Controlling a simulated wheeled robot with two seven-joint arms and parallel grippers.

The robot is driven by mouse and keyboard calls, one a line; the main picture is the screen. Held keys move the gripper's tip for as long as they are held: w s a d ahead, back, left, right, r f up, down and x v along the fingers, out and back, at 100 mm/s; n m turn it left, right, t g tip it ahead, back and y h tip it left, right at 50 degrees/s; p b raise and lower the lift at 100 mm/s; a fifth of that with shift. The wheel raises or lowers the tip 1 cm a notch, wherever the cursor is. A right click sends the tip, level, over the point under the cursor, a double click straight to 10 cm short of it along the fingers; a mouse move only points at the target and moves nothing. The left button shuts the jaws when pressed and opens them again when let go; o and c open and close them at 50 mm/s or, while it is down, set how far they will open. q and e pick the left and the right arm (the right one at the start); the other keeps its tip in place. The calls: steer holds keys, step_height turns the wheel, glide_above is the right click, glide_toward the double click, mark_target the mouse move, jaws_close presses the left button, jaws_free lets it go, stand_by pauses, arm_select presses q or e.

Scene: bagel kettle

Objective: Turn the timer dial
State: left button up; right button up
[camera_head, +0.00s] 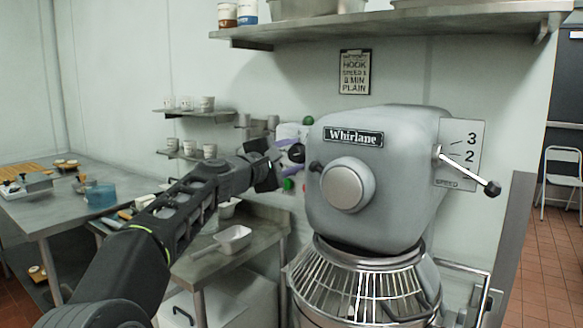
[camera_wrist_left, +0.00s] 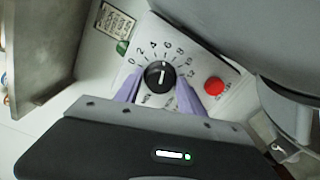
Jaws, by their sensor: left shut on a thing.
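The timer dial (camera_head: 297,153) is a round black knob on a pale control plate (camera_head: 285,131) left of the grey mixer head. In the left wrist view, the dial (camera_wrist_left: 159,75) has a white pointer line aimed near the 6 on its number scale. My left gripper (camera_head: 281,156) reaches it from the left, with purple fingers on either side of the knob. In the left wrist view, the gripper (camera_wrist_left: 159,90) is shut on the dial. My right gripper is in neither view.
A red button (camera_wrist_left: 214,86) and a green button (camera_wrist_left: 122,47) flank the dial. The Whirlane mixer (camera_head: 383,170) bulks close on the right, with a speed lever (camera_head: 468,171) and wire bowl guard (camera_head: 360,285). A steel counter (camera_head: 235,255) stands below my left arm.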

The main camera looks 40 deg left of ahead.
arm_select(q)
steer(key=shift+f+m+b, duration=0.1)
steer(key=shift+m+b, duration=1.3)
steer(key=shift+m, duration=0.9)
steer(key=o, duration=1.2)
steer(key=shift+s, duration=0.15)
steer(key=s+b, duration=0.2)
steer(key=s, duration=0.5)
steer(key=shift+s+d, duration=0.1)
steer(key=shift+s, duration=0.2)
